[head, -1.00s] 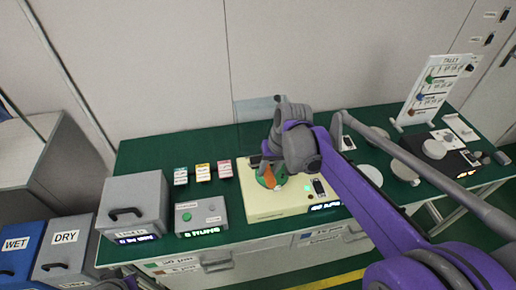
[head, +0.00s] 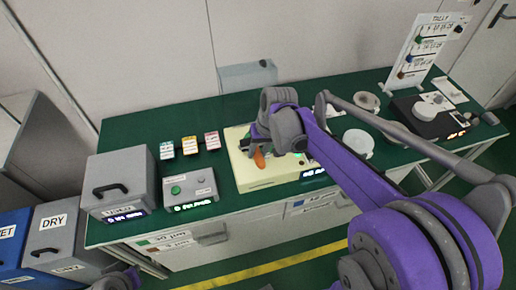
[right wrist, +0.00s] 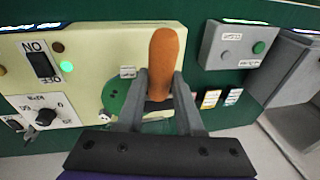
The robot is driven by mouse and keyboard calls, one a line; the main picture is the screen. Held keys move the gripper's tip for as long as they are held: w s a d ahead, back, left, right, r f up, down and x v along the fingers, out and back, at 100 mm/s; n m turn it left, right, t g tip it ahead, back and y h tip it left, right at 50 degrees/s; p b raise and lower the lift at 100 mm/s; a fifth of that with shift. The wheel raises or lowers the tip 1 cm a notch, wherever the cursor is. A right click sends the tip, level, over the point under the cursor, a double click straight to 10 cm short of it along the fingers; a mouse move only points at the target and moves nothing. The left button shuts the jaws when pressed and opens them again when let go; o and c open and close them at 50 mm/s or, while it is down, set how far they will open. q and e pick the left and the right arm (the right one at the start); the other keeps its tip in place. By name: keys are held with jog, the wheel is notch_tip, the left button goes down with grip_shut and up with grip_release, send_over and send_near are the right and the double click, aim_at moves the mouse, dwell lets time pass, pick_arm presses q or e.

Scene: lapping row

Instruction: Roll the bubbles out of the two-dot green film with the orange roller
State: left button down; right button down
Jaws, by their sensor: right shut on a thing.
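The orange roller (right wrist: 165,62) is between the two fingers of my right gripper (right wrist: 160,88), which is shut on it; its orange part also shows in the head view (head: 259,158). The roller is over the cream machine (right wrist: 95,30). A round green film (right wrist: 115,97) lies on the machine beside the roller and is partly covered by a gripper finger. Small dark marks show at its edge, but I cannot count dots or make out bubbles. In the head view my right gripper (head: 262,140) hides most of the film.
The cream machine has an ON/OFF switch (right wrist: 42,65) and a knob (right wrist: 45,115). A grey button box (head: 190,190) and grey lidded box (head: 120,180) stand left of it. Small labelled blocks (head: 190,145) are behind. A tally board (head: 425,50) stands far right.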

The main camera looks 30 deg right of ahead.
dwell(0.3)
jog(key=shift+f+b, duration=0.3)
jog(key=shift+f, duration=0.35)
dwell(0.5)
jog(key=shift+w, duration=0.1)
jog(key=shift+w+d+r, duration=0.1)
jog(key=shift+w+d, duration=0.15)
jog(key=shift+w, duration=0.6)
jog(key=shift+w+d, duration=0.2)
jog(key=shift+w, duration=0.7)
jog(key=shift+w, duration=0.15)
jog(key=shift+w+d+f, duration=0.2)
jog(key=shift+w, duration=0.45)
jog(key=shift+w, duration=0.1)
